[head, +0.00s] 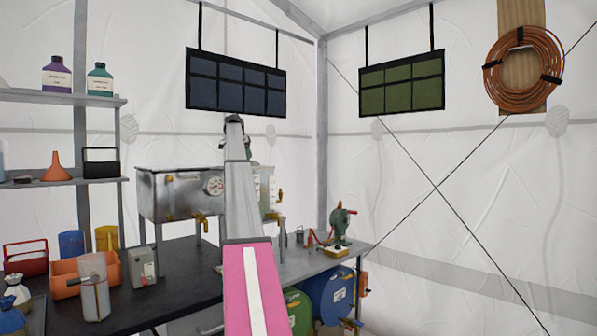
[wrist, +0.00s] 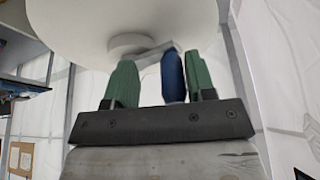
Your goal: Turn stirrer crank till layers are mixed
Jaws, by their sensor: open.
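In the wrist view, a blue crank handle (wrist: 172,80) stands between the two green fingers of my gripper (wrist: 160,62), closer to the right finger. The fingers are apart, and I cannot tell whether either touches the handle. A grey crank arm (wrist: 150,56) runs from the handle to a round hub on a large white round body (wrist: 75,30). In the head view, my gripper (head: 246,143) is small and mostly hidden behind my arm, near a pale tank (head: 267,185) with a brass tap. The crank and the liquid layers are hidden there.
A metal tank (head: 165,195) with a gauge and tap stands left of my arm. A dark bench (head: 170,290) holds an orange bin (head: 65,280), a clear jug (head: 94,290) and a grey box (head: 142,265). A green hand pump (head: 341,222) stands to the right.

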